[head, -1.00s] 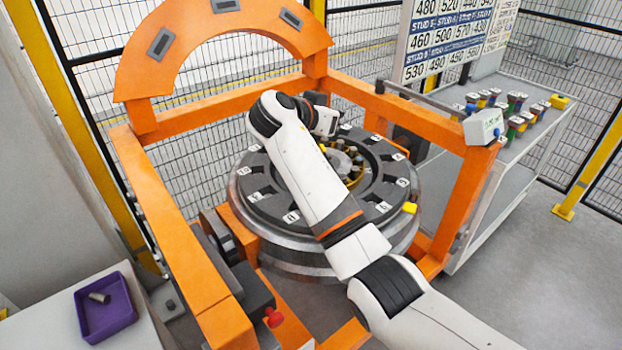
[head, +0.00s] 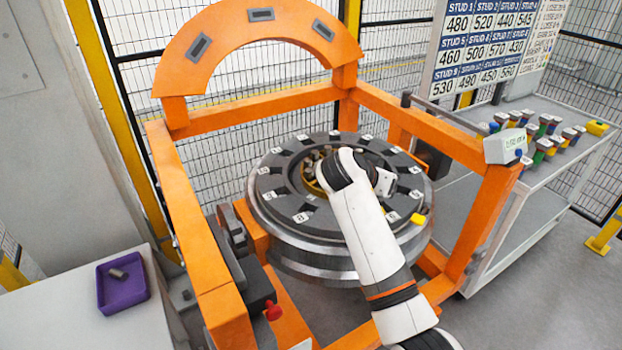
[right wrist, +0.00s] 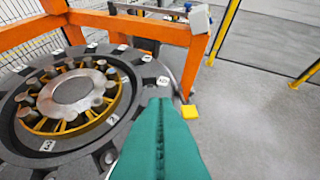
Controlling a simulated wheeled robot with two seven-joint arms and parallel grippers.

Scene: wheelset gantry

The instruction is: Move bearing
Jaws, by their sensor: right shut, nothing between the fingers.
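The bearing (right wrist: 40,127) lies at the middle of the big dark grey wheel; in the right wrist view it shows a yellow ring with several grey rollers or studs around a flat metal hub. In the head view only the left part of the bearing (head: 309,178) shows, the rest lying behind my right arm. My right gripper has teal fingers (right wrist: 160,104), pressed together and empty, over the wheel's right rim and to the right of the bearing. In the head view its fingers are hidden behind the wrist. My left gripper is not in view.
An orange gantry frame (head: 186,220) with an arch surrounds the wheel (head: 275,208). A yellow block (head: 418,219) sits at the wheel's right rim. A purple tray (head: 122,295) holding a small cylinder (head: 118,273) is at left. A cart (head: 560,160) with coloured items stands at right.

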